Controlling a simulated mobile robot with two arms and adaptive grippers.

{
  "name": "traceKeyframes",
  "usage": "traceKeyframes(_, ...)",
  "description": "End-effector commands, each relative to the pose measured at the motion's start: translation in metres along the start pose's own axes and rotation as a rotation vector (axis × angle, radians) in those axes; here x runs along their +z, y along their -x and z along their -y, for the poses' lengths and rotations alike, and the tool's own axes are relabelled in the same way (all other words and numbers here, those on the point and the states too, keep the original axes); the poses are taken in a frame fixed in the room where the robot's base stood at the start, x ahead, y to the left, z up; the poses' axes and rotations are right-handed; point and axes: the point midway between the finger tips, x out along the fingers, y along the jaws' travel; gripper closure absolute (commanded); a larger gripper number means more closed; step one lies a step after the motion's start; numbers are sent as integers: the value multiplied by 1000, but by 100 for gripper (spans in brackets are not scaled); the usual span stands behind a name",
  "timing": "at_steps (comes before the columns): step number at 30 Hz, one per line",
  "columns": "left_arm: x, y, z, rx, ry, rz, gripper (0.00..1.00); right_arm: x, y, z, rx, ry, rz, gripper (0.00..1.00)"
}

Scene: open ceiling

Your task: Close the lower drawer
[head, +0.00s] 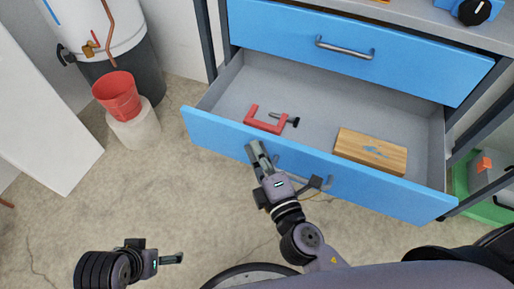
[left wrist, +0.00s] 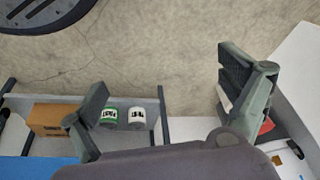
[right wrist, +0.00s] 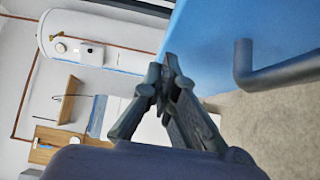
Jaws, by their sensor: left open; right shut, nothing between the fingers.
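The lower drawer (head: 224,131) is blue-fronted with a grey inside and stands pulled out in the head view. A red clamp (head: 251,121) and a wooden block (head: 370,151) lie in it. My right gripper (head: 255,150) is shut and empty at the drawer front, left of its handle. In the right wrist view its closed fingertips (right wrist: 168,65) are close to the blue front, and the grey bar handle (right wrist: 275,72) is to their right; contact is unclear. My left gripper (head: 172,258) is open and empty, low over the floor; its spread fingers show in the left wrist view (left wrist: 165,95).
The closed upper blue drawer (head: 290,42) is above. A red bucket (head: 117,97) on a pale stand and a white tank (head: 95,22) are at the left. A green container (head: 487,205) stands at the right. The concrete floor before the drawer is mostly clear.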

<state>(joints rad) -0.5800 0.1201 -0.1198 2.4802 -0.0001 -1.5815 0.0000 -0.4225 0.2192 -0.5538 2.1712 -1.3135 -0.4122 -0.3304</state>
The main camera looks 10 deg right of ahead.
Motion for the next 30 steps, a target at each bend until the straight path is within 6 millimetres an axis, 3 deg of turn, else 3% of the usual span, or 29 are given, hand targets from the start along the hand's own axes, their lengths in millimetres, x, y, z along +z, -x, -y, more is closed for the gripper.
traceKeyframes(11, -1, 3, 0, 0, 0, -1, 5, 7, -7, -2, 3, 2, 1, 100)
traceKeyframes(21, -8, 18, 0, 1, 0, -5, 5, 55, -54, -5, 4, 5, 4, 100)
traceKeyframes(24, -5, -14, -1, 3, -1, 18, 5, 75, -74, -5, 5, 5, 4, 100)
traceKeyframes(30, -2, -41, -2, 6, -3, 29, 5, 115, -114, -4, 5, 5, 5, 100)
